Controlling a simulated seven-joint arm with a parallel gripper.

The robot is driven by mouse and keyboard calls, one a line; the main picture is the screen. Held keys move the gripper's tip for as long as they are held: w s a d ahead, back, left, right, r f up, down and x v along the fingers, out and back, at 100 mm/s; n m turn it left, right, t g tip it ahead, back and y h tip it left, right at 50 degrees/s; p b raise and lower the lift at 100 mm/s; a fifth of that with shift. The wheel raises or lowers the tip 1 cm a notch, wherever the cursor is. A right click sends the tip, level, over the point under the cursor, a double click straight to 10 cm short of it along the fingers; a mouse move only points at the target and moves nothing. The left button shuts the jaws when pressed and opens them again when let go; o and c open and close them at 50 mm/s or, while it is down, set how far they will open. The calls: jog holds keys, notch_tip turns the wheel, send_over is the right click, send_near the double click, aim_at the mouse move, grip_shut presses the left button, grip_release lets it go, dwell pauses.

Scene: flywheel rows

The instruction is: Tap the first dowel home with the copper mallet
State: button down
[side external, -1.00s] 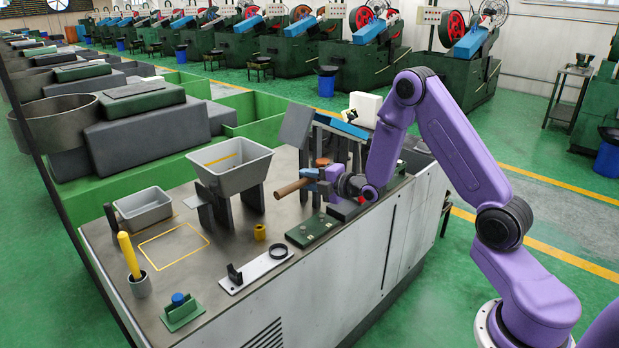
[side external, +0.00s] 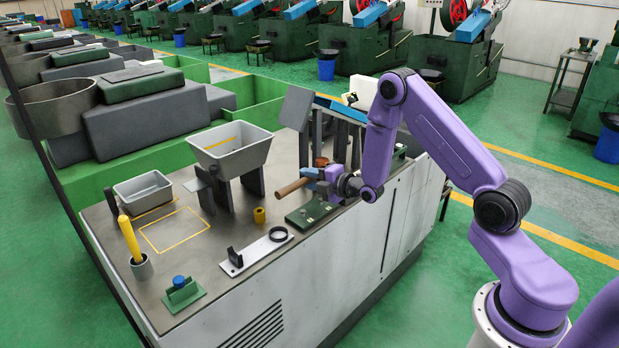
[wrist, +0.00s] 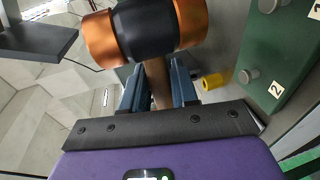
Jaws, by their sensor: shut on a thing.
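My gripper (side external: 322,174) is shut on the wooden handle of the copper mallet (side external: 292,187). In the wrist view, my gripper's blue fingers (wrist: 158,90) flank the handle, and the mallet's head (wrist: 145,30) has a copper face at each end and a dark band between. The green dowel plate (side external: 312,212) lies on the bench just below the mallet. In the wrist view, the plate (wrist: 290,50) is at the upper right. A silver dowel (wrist: 250,75) stands by label 2, and another (wrist: 268,5) shows beside label 1. The mallet head is apart from both in this view.
A grey hopper (side external: 232,148), a grey tray (side external: 145,198), a yellow rod in a cup (side external: 130,240) and a blue-knobbed green block (side external: 182,292) are farther left. Dark uprights stand behind the gripper.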

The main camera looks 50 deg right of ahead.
dwell(0.4)
notch_tip(320, 180, down, 6)
jog(key=shift+f, duration=0.1)
jog(key=shift+r, duration=2.65)
jog(key=shift+r, duration=1.6)
jog(key=shift+f, duration=0.1)
jog(key=shift+f, duration=1.25)
jog(key=shift+f, duration=0.2)
